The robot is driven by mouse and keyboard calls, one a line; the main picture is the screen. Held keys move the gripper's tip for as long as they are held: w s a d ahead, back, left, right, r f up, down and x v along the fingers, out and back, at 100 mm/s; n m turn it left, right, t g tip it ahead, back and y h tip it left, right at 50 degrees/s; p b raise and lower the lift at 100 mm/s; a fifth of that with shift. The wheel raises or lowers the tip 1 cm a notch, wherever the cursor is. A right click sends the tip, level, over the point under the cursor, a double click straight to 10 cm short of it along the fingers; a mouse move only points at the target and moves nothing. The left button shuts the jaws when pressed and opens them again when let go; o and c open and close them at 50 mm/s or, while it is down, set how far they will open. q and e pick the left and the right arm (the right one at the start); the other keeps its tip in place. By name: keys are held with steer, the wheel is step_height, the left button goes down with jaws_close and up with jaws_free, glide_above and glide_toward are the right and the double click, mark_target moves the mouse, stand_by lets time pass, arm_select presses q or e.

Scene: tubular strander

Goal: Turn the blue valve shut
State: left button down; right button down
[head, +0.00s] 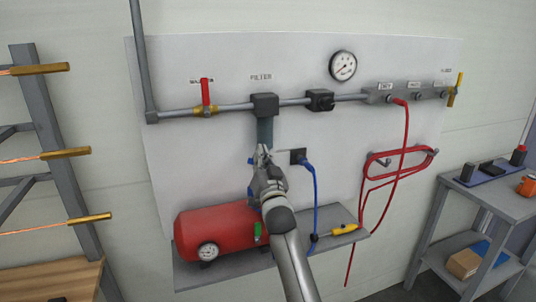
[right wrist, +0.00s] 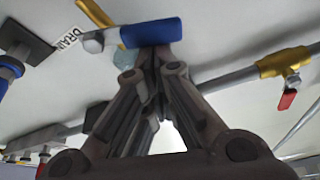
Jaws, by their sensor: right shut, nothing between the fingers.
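The blue valve handle (right wrist: 152,32) shows in the right wrist view, beside a metal fitting and a white DRAIN label (right wrist: 69,38). My right gripper (head: 262,152) is shut and empty, just below the filter bowl (head: 264,131). In the right wrist view its fingertips (right wrist: 153,56) are together right at the blue handle; I cannot tell whether they touch it. My left gripper is not in view.
A pipe with a red-handled valve (head: 205,92) and a gauge (head: 343,65) runs along the panel above. A red tank (head: 215,228) stands on the shelf below. A blue hose (head: 315,195) hangs close by on the right, with red hose (head: 405,135) beyond.

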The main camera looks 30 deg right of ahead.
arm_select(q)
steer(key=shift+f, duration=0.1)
arm_select(e)
steer(key=shift+w+a+f+n+t+y, duration=0.15)
steer(key=shift+a+f+n+y, duration=0.2)
steer(key=shift+n, duration=0.5)
steer(key=shift+s+a+f+n+t+y, duration=0.15)
steer(key=shift+n+y, duration=0.3)
steer(key=shift+n, duration=0.45)
steer(key=shift+w+a+f+n+t+y, duration=0.15)
steer(key=shift+f+n+t+y, duration=0.2)
steer(key=shift+n, duration=0.5)
steer(key=shift+r, duration=0.1)
